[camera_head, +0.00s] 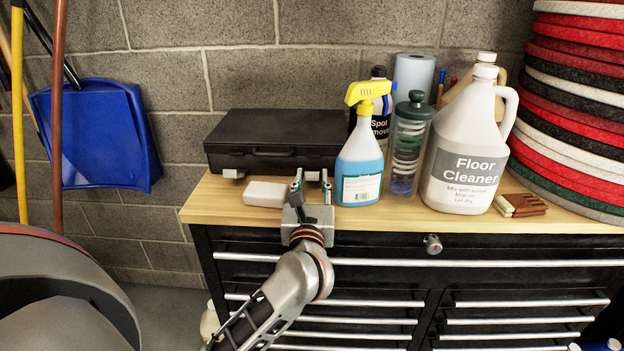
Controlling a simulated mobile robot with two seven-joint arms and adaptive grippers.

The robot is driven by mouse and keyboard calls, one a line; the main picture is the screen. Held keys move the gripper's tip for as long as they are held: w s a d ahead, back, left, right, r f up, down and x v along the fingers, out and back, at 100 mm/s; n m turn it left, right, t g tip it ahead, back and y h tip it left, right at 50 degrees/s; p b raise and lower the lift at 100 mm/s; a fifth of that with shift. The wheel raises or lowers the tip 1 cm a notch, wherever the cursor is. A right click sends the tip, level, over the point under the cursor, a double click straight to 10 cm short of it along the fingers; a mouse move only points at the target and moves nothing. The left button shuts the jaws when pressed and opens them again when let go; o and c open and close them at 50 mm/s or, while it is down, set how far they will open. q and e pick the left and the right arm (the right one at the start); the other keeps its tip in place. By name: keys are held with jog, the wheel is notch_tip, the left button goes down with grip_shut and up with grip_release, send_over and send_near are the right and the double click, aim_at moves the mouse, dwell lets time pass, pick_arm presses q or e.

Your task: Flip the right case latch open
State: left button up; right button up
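A closed black case (277,132) lies flat at the back left of the wooden cabinet top, its handle facing me. Its left latch (233,173) is a small light metal piece at the lower front edge. The right latch (313,176) shows only in part, between the fingers of my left gripper (311,178). That gripper points toward the case's front right, its two fingers apart, one on each side of the latch area. I cannot tell whether a finger touches the latch. My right gripper is out of view.
A white block (265,194) lies just left of my gripper. A blue spray bottle (359,160) stands close on its right. A jar (408,148) and a floor cleaner jug (463,150) stand further right, beside stacked pads (575,105). The wooden top (345,218) is narrow in front.

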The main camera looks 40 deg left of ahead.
pick_arm(q)
jog(key=v, duration=1.1)
jog(key=shift+s+d, duration=0.25)
